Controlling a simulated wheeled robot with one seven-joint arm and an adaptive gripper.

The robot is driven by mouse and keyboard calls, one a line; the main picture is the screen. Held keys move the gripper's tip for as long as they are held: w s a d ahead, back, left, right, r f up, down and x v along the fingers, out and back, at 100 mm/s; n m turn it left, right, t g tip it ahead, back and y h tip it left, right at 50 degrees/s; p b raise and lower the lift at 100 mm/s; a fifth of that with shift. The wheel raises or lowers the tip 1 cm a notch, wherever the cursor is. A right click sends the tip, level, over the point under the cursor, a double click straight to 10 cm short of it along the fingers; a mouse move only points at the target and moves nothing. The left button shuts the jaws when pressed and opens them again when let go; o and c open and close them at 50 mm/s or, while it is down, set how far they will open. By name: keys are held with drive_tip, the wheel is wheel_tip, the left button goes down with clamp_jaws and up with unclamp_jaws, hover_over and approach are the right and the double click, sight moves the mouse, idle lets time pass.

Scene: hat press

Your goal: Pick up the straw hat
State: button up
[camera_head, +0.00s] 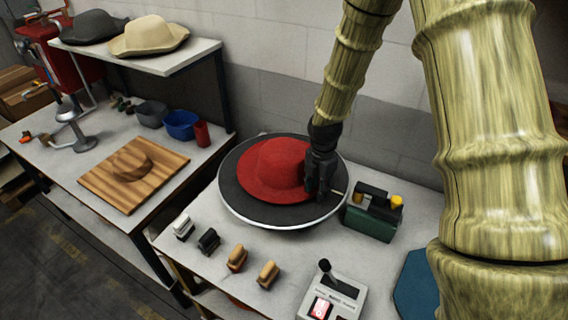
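A pale tan hat (147,34), the one in view most like a straw hat, rests on the shelf at the upper left. A red hat (277,165) sits on a round dark disc (234,207) on the near table. My gripper (318,192) points down at the red hat's right side, over its brim and close to or touching its crown. It is far from the tan hat. Its dark fingers are small and partly overlapped, so I cannot tell whether they are open or shut on the brim.
A dark grey hat (94,26) lies beside the tan one. Several brushes (237,259) and a control box (333,296) line the front.

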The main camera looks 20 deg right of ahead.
drive_tip(key=shift+w+f, duration=0.15)
drive_tip(key=shift+f, duration=0.25)
clamp_jaws()
drive_tip(key=shift+r, duration=0.1)
drive_tip(key=shift+r, duration=0.45)
wheel_tip(320, 180, up, 9)
drive_tip(key=b, duration=0.3)
idle(0.6)
drive_tip(key=shift+a, duration=0.1)
